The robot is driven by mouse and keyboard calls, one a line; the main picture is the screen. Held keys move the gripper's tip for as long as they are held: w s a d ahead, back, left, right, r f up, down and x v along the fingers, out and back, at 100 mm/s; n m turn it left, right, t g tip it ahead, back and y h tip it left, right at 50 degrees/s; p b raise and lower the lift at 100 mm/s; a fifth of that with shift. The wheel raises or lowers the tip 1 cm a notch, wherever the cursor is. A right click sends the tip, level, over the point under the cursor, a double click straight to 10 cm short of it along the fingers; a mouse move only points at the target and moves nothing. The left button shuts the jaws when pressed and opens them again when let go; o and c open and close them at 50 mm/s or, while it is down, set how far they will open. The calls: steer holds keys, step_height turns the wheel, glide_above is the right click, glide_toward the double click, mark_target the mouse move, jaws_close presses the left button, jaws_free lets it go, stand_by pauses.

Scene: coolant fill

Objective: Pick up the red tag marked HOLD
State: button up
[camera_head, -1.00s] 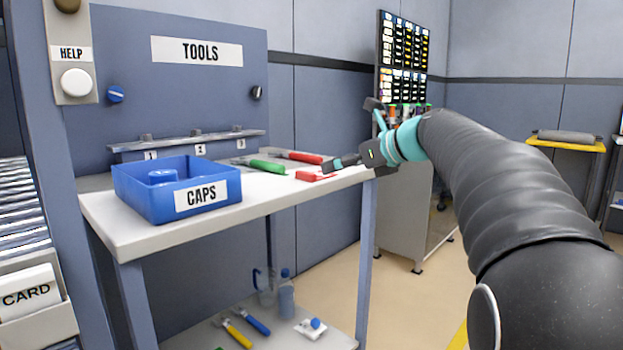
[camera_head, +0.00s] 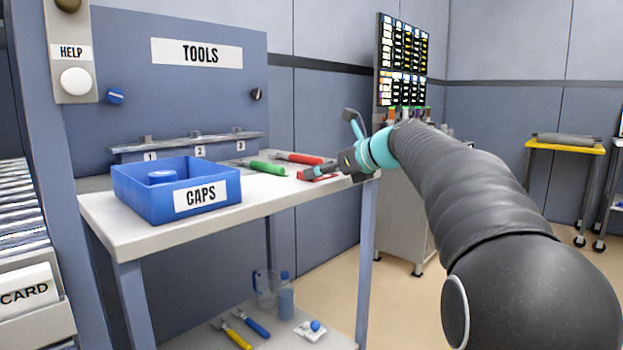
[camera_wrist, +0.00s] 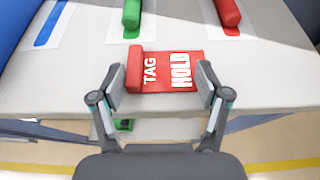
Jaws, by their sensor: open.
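The red tag (camera_wrist: 166,72) lies flat on the white bench top near its front edge, with TAG and HOLD in white letters and a thick red roll along its left end. In the head view the tag (camera_head: 309,175) is small and partly covered by a finger. My gripper (camera_wrist: 161,84) is open. In the wrist view its fingers appear on either side of the tag, the left one by the roll and the right one by the HOLD end. I cannot tell the height left between them. In the head view my gripper (camera_head: 330,145) is at the bench's right corner.
A green-handled tool (camera_head: 266,168) and a red-handled tool (camera_head: 300,158) lie just behind the tag. A blue CAPS bin (camera_head: 140,197) stands on the left of the bench (camera_head: 130,232). A lower shelf holds pliers (camera_head: 237,336) and a bottle (camera_head: 286,300).

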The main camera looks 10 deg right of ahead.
steer(key=shift+f, duration=0.1)
steer(key=c, duration=0.7)
